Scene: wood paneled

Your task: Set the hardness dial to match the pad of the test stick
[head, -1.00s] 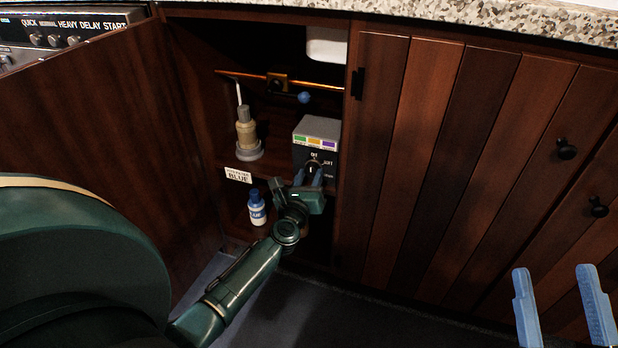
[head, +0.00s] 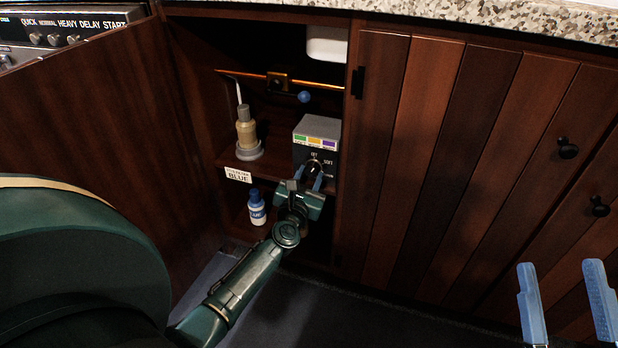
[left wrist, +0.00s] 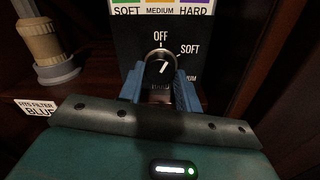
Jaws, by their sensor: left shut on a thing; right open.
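A dark control box (head: 317,126) stands on the cabinet shelf. Its round hardness dial (left wrist: 160,70) has a white pointer line leaning up and right, between OFF and SOFT. MEDIUM is partly hidden at right and HARD is below. A colour strip (left wrist: 160,10) on the box marks green SOFT, orange MEDIUM and purple HARD. My left gripper (head: 308,179) is shut on the dial, one blue finger on each side, as the left wrist view (left wrist: 159,78) shows. My right gripper (head: 568,295) is open and empty at lower right.
A beige cylinder (head: 246,132) on a grey base stands left of the box. A "BLUE" label (head: 238,175) is on the shelf edge. A small blue-capped bottle (head: 257,210) stands below. A copper pipe (head: 240,75) runs behind. The open door (head: 95,110) bounds the left.

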